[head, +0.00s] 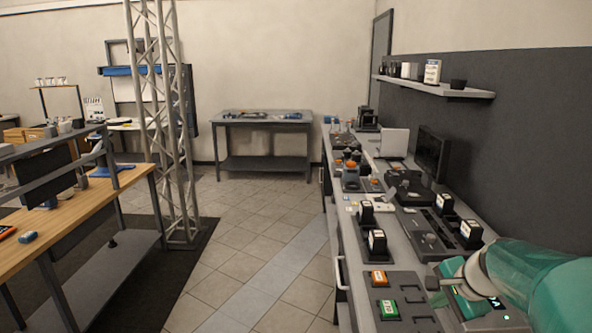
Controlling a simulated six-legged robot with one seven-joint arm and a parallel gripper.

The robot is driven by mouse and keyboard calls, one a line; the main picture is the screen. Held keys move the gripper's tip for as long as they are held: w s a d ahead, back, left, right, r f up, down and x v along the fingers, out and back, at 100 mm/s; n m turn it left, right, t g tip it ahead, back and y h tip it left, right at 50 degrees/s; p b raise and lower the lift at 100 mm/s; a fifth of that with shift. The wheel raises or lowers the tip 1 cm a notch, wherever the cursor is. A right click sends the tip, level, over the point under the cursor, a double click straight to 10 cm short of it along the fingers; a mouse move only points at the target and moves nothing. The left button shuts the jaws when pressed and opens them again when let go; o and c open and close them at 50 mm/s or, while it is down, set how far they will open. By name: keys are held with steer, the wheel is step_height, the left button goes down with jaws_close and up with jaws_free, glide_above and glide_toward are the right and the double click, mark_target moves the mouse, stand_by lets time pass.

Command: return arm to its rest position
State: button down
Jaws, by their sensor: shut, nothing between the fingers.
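My arm enters at the lower right as a green, rounded link.
The long grey counter (352,240) runs along the right wall with black boxes, a monitor (432,152) and a green button block (388,309). A shelf (440,89) hangs above. A truss column (165,130) and wooden bench (90,200) stand left. The tiled aisle is clear.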

steer(key=s+a+r+n+h, duration=0.1)
steer(key=s+a+r+n, duration=0.2)
steer(key=s+a+n, duration=1.2)
steer(key=s+a, duration=0.2)
steer(key=a, duration=0.1)
steer(key=shift+a, duration=0.15)
